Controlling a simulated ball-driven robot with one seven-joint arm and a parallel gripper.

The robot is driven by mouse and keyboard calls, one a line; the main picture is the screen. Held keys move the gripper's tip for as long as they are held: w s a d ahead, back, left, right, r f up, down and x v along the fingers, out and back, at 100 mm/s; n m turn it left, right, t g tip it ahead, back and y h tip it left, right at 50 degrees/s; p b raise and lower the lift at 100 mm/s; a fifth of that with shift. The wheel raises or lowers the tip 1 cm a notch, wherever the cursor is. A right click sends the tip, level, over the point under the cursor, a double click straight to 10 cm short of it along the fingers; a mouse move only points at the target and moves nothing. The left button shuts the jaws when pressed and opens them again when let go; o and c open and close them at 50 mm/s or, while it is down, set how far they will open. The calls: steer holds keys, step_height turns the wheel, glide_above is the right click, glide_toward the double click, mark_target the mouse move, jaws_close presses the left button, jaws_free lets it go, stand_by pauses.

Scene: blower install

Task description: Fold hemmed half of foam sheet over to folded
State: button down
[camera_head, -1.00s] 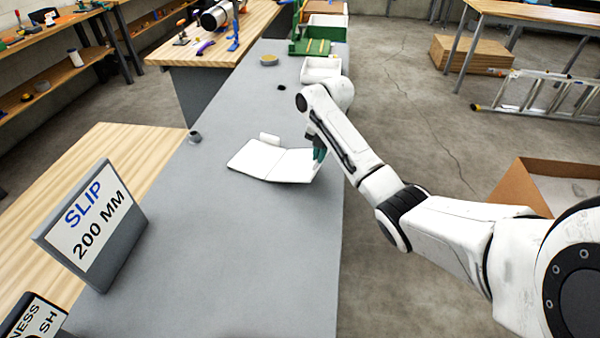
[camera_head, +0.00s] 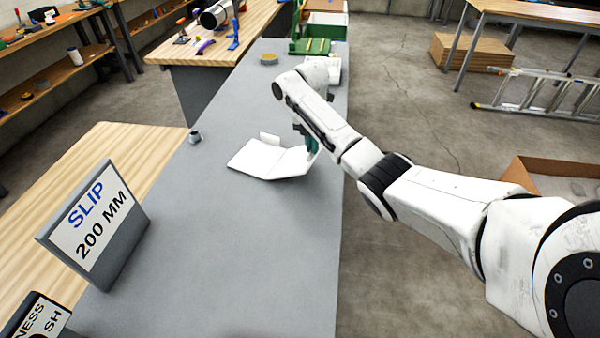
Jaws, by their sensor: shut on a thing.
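The white foam sheet (camera_head: 256,158) lies on the grey bench top (camera_head: 240,235), a crease running across its middle. Its left half is flat, and its right half (camera_head: 290,164) is tilted up at the right edge. My gripper (camera_head: 312,150), with green fingers, is shut on the foam sheet at that raised right edge. The fingertips are small and partly hidden by the sheet and my arm. A small white block-like piece (camera_head: 270,139) stands at the sheet's far edge.
A small grey cylinder (camera_head: 195,137) stands left of the sheet. A tan round item (camera_head: 269,59) and a green fixture (camera_head: 312,46) sit farther back. A "SLIP 200 MM" sign (camera_head: 92,222) stands at the near left. The bench in front of the sheet is clear.

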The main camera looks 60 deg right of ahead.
steer(key=shift+w+a+r+g+b, duration=0.1)
steer(key=shift+w+r+g+b, duration=0.25)
steer(key=shift+w+g+b, duration=0.15)
steer(key=shift+w+r+g+b, duration=0.3)
steer(key=shift+w+r+b, duration=0.1)
steer(key=shift+w, duration=0.15)
steer(key=shift+w+r+g+b, duration=0.3)
steer(key=shift+r, duration=0.1)
steer(key=shift+a+r, duration=0.1)
